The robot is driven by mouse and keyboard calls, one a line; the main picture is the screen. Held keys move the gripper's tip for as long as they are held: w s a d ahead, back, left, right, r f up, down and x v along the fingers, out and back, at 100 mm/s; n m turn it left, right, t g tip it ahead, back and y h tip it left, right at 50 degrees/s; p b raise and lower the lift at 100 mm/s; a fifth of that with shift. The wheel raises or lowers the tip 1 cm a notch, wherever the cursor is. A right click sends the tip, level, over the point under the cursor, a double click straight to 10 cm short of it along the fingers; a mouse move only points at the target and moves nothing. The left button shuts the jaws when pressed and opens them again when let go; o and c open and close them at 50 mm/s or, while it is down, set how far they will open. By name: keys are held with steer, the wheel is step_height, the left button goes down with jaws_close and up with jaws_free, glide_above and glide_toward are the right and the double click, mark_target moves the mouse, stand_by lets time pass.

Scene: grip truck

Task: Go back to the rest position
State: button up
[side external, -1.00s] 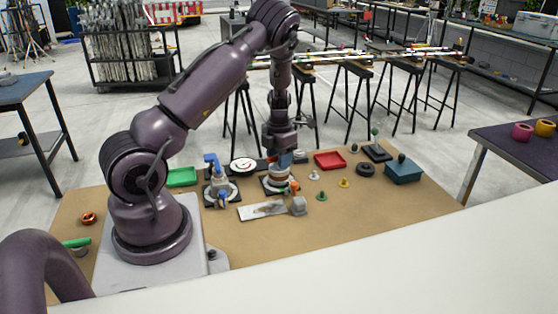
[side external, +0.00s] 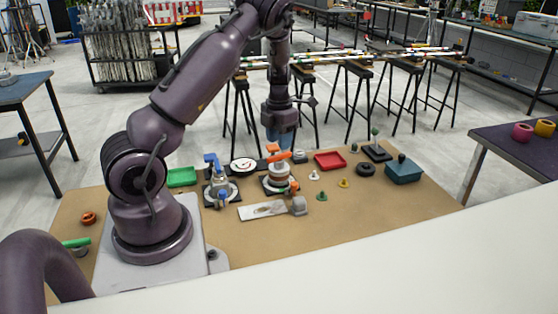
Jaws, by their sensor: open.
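My gripper (side external: 281,140) hangs pointing down above the back middle of the brown work board, with its blue fingers open. It is clear of the objects on the board. Below it stands a round stacked fixture (side external: 278,177) with an orange top part (side external: 279,155), on a dark square base. I see nothing held between the fingers, though they are small in this view.
A blue-and-grey fixture (side external: 217,182) stands left of the stack. A green tray (side external: 182,177), a red tray (side external: 329,160), a black ring (side external: 366,169) and a teal box (side external: 403,171) lie around. A grey plate (side external: 266,210) lies in front. The board's right front (side external: 390,210) is bare.

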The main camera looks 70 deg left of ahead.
steer(key=shift+r, duration=0.65)
steer(key=m, duration=0.2)
steer(key=shift+s+m, duration=0.15)
steer(key=shift+m, duration=0.15)
steer(key=shift+s+d+f+m+g, duration=0.2)
steer(key=shift+s+m, duration=0.1)
steer(key=shift+m, duration=0.3)
steer(key=shift+s+d+f+m+g, duration=0.15)
steer(key=shift+s+d+m, duration=0.1)
steer(key=shift+m, duration=0.35)
steer(key=s+d+r+m+t, duration=0.2)
steer(key=s+d+r+m, duration=0.1)
steer(key=d+r+m, duration=0.4)
steer(key=s+d+r+m+t, duration=0.2)
steer(key=d+r+m, duration=0.5)
steer(key=d+m, duration=0.5)
steer(key=s+d+r+m+t, duration=0.2)
steer(key=s+d+r+m, duration=0.2)
steer(key=m, duration=1.2)
steer(key=d+r, duration=0.3)
steer(key=d, duration=0.3)
steer(key=shift+s+r, duration=0.25)
steer(key=shift+r, duration=0.05)
